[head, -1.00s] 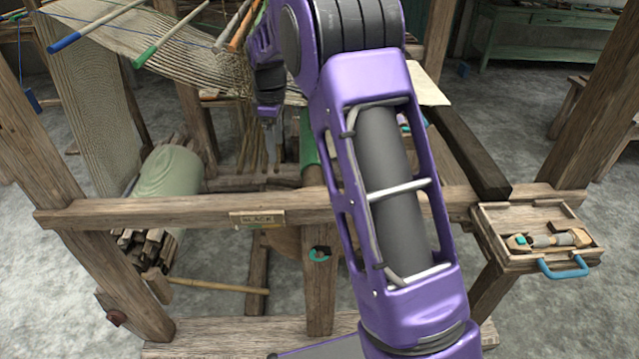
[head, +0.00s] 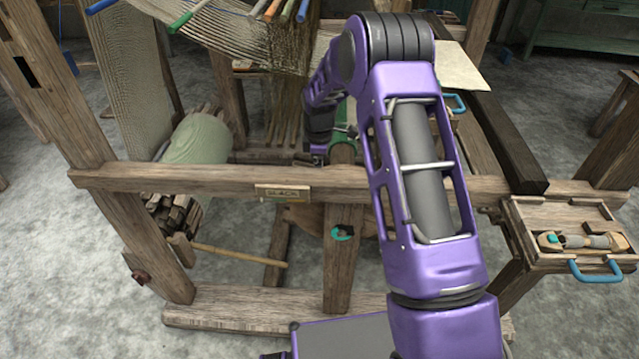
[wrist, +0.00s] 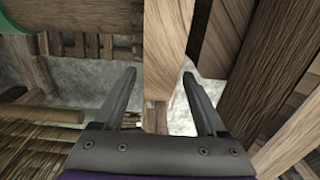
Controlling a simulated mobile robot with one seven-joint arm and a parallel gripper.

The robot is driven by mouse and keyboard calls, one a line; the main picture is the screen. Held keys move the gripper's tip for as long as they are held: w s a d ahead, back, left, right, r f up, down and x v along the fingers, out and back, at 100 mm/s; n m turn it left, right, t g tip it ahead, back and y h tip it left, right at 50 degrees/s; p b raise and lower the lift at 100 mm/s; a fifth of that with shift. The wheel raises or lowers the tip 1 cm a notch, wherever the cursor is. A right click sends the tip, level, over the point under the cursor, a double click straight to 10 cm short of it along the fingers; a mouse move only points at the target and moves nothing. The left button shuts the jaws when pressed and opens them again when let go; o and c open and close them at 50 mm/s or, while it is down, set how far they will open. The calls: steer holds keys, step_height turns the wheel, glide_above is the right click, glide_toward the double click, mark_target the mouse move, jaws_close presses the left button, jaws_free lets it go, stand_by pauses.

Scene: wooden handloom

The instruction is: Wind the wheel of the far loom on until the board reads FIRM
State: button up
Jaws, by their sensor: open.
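The loom's board (head: 283,192) is a small plate on the front crossbeam. Its lettering looks like SLACK but is small and blurred. A curved brown wooden part (head: 302,216), possibly the wheel, shows just below the beam and is mostly hidden by it. My arm reaches over the beam, with its wrist low behind it and the fingertips hidden in the head view. In the wrist view my gripper (wrist: 159,75) is open, its fingers either side of a pale wooden bar (wrist: 165,45). Contact with the bar cannot be told.
The crossbeam (head: 160,177) and a post (head: 342,275) stand close to my arm. A tray (head: 520,215) with a tool and blue handle hangs at the right. A green cloth roll (head: 198,140) lies at the left. Grey floor is open at the front left.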

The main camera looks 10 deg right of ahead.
steer(key=shift+f, duration=1.85)
jaws_close()
